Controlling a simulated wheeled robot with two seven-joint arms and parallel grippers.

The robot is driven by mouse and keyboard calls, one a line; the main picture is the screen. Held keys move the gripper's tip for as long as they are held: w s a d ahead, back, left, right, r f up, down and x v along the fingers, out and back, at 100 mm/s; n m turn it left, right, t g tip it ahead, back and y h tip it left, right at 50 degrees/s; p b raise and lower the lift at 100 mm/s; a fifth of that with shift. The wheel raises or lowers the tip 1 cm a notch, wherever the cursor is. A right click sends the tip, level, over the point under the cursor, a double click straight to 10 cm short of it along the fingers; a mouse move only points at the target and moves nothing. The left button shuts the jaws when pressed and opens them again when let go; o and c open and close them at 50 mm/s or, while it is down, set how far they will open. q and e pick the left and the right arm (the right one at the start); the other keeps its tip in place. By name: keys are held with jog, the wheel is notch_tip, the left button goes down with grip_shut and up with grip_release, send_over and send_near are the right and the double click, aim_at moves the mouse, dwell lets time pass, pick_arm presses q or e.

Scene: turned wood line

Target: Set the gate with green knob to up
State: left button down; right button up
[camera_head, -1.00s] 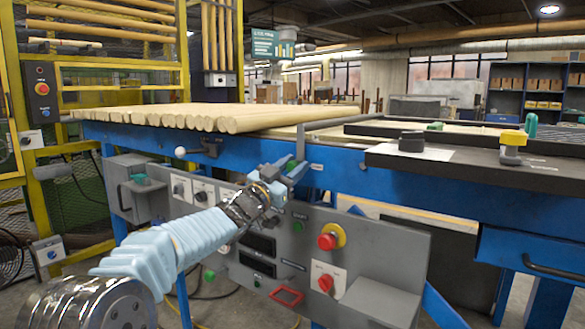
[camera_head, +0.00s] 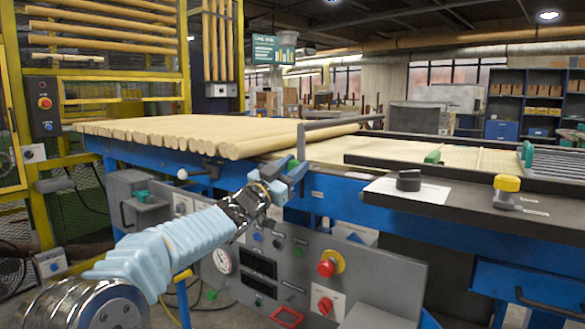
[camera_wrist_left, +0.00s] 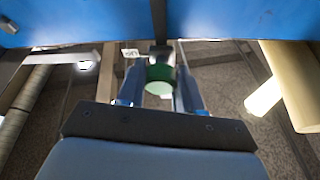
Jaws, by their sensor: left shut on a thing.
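The green knob (camera_wrist_left: 160,80) shows between the fingers in the left wrist view. My left gripper (camera_head: 291,172) is shut on it at the front of the blue table rail; in the head view the fingers mostly hide the knob. A grey gate bar (camera_head: 342,122) on an upright post stands just behind the gripper. The bar is raised about level with or above the tops of the pale wooden rods (camera_head: 215,130), at their right end. My right gripper is not in view.
A grey control panel (camera_head: 390,262) with buttons and a red knob (camera_head: 327,267) lies below my left gripper. A white-tipped lever (camera_head: 182,174) is to its left. A black knob (camera_head: 408,180) and a yellow knob (camera_head: 507,183) stand on the dark ledge to its right.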

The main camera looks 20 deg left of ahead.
pick_arm(q)
jog(key=c, duration=0.8)
grip_release()
jog(key=shift+s+r, duration=0.1)
jog(key=shift+r, duration=0.45)
jog(key=shift+o, duration=0.2)
jog(key=shift+f, duration=0.15)
jog(key=b+v, duration=0.3)
jog(key=v, duration=1)
jog(key=shift+s+f, duration=0.25)
jog(key=shift+a, duration=0.15)
